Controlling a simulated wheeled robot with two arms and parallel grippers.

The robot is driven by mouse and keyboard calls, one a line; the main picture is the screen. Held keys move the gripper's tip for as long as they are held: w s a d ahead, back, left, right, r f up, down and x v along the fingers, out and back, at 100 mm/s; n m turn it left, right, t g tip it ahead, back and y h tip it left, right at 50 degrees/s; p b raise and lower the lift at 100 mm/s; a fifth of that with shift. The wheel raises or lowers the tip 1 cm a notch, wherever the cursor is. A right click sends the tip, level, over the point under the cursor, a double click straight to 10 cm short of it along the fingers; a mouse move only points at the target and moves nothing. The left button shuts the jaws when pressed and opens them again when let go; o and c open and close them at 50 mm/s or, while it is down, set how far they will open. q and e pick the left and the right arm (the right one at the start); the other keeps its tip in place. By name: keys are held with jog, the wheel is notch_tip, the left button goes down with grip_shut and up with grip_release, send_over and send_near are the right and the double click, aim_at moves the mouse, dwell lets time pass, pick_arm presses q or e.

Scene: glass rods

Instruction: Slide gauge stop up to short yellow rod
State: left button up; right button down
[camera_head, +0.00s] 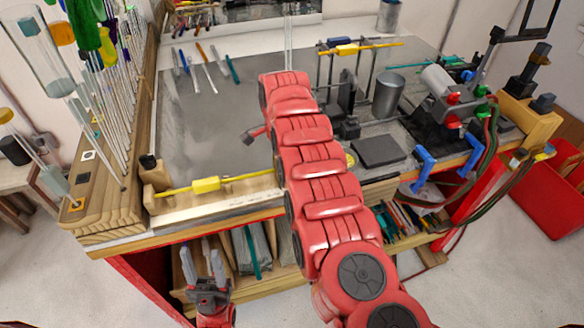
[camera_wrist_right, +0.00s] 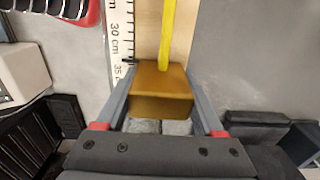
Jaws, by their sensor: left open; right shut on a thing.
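The short yellow rod (camera_head: 232,180) lies along the ruler gauge (camera_head: 215,205) at the bench's front edge, its left end by a wooden end block (camera_head: 155,176). The right wrist view shows the rod (camera_wrist_right: 168,30) beside the ruler scale (camera_wrist_right: 121,30). My right gripper (camera_wrist_right: 163,108) is shut on the wooden gauge stop (camera_wrist_right: 162,90). The rod's end meets the stop's far edge near the 35 cm mark; I cannot tell contact from a tiny gap. In the head view my right arm hides the stop and right gripper. My left gripper (camera_head: 203,265) is open and empty, low before the bench.
Another yellow rod (camera_head: 385,44) lies on a rack at the back. Glass rods (camera_head: 110,100) stand in a wooden rack at left. A metal cup (camera_head: 388,94) and a dark plate (camera_head: 378,151) are right of my arm. The grey mat (camera_head: 205,125) has free room.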

jog(key=shift+a, duration=0.25)
jog(key=shift+d, duration=0.1)
jog(key=shift+c, duration=1.4)
grip_release()
jog(key=shift+o, duration=1.4)
